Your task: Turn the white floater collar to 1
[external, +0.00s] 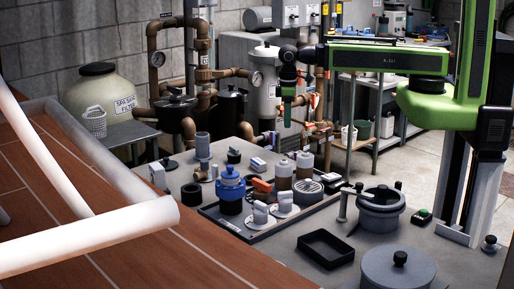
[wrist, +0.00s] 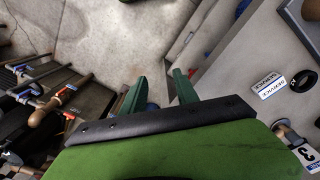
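My gripper (external: 289,98) hangs from the end of my green arm, pointing down, above and behind the bench. In the wrist view its two green fingers (wrist: 159,90) stand apart with nothing between them. Two small white pieces with round white bases, one at the left (external: 260,212) and one at the right (external: 285,201), stand on the dark tray; I cannot tell whether either is the white floater. A blue-topped floater-like item (external: 230,184) stands beside them. No collar setting on them is readable.
Two brown-and-white bottles (external: 305,164) stand behind the white pieces. Pipes and filters (external: 178,112) stand behind. Service labels (wrist: 270,85) lie at right.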

